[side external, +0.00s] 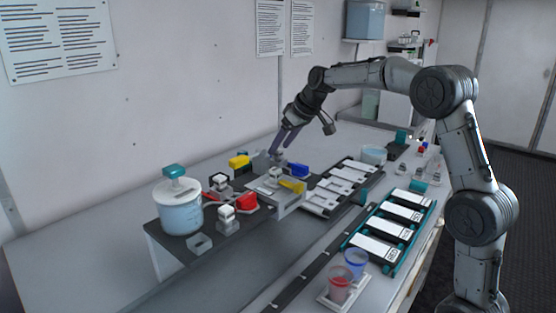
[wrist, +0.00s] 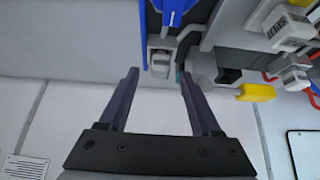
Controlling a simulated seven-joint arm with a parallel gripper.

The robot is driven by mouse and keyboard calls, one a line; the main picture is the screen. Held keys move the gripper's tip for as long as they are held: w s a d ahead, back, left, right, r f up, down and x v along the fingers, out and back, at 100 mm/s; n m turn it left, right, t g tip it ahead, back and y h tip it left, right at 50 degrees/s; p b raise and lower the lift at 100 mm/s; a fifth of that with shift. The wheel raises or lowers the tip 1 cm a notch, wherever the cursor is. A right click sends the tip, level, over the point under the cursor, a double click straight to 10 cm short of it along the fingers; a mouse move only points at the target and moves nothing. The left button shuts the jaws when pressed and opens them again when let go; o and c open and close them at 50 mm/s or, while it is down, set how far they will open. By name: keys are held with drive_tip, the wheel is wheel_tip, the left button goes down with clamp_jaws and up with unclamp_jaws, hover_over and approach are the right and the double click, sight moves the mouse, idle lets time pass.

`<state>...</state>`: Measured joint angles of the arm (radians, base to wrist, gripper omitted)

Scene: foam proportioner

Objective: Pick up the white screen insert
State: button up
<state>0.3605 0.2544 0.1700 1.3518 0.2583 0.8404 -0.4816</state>
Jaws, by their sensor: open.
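My gripper (side external: 281,142) is open and empty over the back of the raised dark platform, tilted down toward it. In the wrist view its two fingers (wrist: 158,76) stand wide apart. A small whitish block (wrist: 160,62) shows between and just beyond the fingertips; it may be the white screen insert, but its label or mesh cannot be made out. Other white blocks stand on the platform: one at the front (side external: 227,216) and one further back (side external: 218,183). In the wrist view a white block with dark lettering (wrist: 290,26) is at the upper right.
A blue handle (side external: 298,170), yellow handles (side external: 239,162) and a red handle (side external: 246,202) sit around the blocks. Racks of white-labelled trays (side external: 404,212) and two cups (side external: 341,284) are at the right.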

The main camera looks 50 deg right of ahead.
drive_tip(key=shift+w+f, duration=0.35)
drive_tip(key=shift+f, duration=0.15)
clamp_jaws()
drive_tip(key=shift+r, duration=0.15)
